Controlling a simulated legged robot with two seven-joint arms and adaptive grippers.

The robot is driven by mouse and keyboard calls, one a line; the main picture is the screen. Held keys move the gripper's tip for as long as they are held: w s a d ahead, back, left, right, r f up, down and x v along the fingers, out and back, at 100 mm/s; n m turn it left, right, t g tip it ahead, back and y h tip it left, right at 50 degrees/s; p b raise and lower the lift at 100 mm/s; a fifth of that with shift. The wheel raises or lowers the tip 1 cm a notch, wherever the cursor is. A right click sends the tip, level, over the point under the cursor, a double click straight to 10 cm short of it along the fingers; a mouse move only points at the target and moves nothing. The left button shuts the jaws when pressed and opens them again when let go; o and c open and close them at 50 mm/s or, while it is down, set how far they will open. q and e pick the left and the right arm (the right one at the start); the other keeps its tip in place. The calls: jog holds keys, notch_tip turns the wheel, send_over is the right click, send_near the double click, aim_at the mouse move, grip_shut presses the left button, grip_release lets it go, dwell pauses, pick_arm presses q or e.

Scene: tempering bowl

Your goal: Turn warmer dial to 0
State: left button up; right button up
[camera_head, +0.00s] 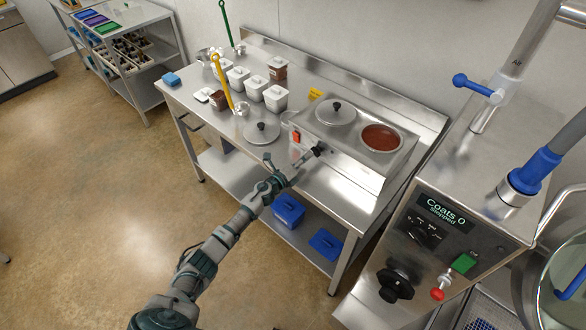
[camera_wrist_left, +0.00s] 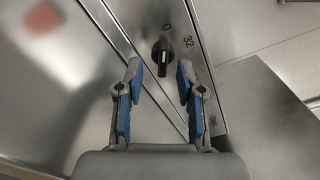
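The warmer (camera_head: 352,140) is a steel unit on the bench, with a lidded well and an open well of brown chocolate. Its black dial (camera_head: 317,150) is on the front face. In the left wrist view the dial (camera_wrist_left: 163,55) has a pale mark running roughly up the picture, with "0" printed above it and "32" to its upper right. The exact setting is hard to read. My left gripper (camera_head: 289,160) is in front of the dial. In its wrist view the gripper (camera_wrist_left: 159,76) is open, its fingertips on either side of the dial, with no clear contact. My right gripper is not visible.
The steel bench (camera_head: 361,221) carries several white tubs (camera_head: 238,78), a round lid (camera_head: 262,132) and a yellow-handled tool (camera_head: 222,80). A tempering machine (camera_head: 455,235) reading "Coats 0 Stopped" stands at right. Blue bins (camera_head: 288,211) sit on the lower shelf.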

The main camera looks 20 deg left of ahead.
pick_arm(q)
jog(key=v, duration=0.8)
jog(key=shift+s+a, duration=0.25)
jog(key=shift+s, duration=0.1)
